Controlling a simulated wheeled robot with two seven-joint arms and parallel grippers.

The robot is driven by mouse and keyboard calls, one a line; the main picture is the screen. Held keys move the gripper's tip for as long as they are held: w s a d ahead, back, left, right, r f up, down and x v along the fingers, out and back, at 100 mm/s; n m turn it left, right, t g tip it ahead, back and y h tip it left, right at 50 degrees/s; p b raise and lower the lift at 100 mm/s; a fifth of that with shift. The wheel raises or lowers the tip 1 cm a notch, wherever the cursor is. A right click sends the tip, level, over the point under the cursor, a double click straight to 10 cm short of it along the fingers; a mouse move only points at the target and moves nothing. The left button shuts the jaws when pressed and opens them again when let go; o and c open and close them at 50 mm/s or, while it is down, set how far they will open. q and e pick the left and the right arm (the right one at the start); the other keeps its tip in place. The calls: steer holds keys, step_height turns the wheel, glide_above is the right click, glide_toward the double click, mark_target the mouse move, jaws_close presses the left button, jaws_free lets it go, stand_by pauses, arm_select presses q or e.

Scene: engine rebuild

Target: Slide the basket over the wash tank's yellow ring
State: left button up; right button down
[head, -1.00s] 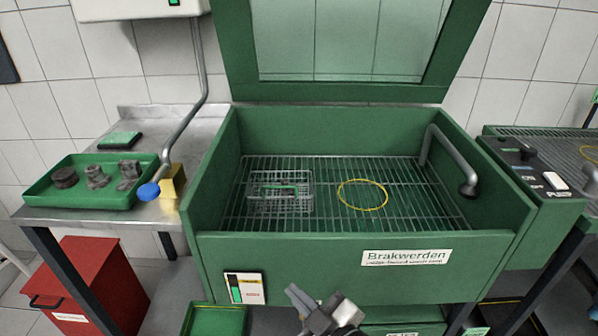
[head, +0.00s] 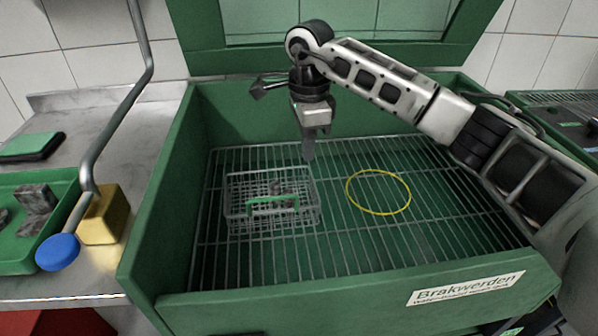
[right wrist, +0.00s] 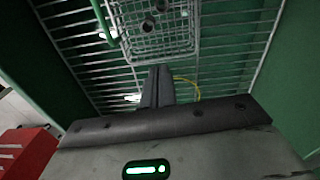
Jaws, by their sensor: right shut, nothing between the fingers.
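The wire basket (head: 240,215) with a green handle (head: 272,202) sits on the tank's grate, left of the yellow ring (head: 378,192). Grey parts lie inside it. The ring lies on the grate, apart from the basket, with bare grate inside it. My right gripper (head: 308,157) points down above the tank, just behind the basket's back right side; it is shut and empty. In the right wrist view, its closed fingers (right wrist: 158,86) show in front of the basket (right wrist: 185,45), and part of the yellow ring (right wrist: 196,88) shows beside them. My left gripper is out of view.
The green wash tank's walls (head: 350,286) surround the grate. A green tray (head: 65,180) with parts stands on the left bench. Grate in front of the ring is clear.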

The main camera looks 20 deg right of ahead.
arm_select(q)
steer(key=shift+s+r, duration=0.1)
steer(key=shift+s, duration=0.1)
arm_select(e)
step_height(320, 180, down, 9)
steer(key=shift+s+f, duration=0.1)
steer(key=shift+f, duration=0.1)
steer(key=s+d, duration=0.1)
steer(key=d, duration=0.7)
steer(key=s+d, duration=0.2)
steer(key=d, duration=0.6)
steer(key=s+d+b, duration=0.1)
steer(key=d, duration=0.7)
steer(key=shift+s, duration=0.3)
steer(key=shift+s+d, duration=0.1)
steer(key=shift+d, duration=0.45)
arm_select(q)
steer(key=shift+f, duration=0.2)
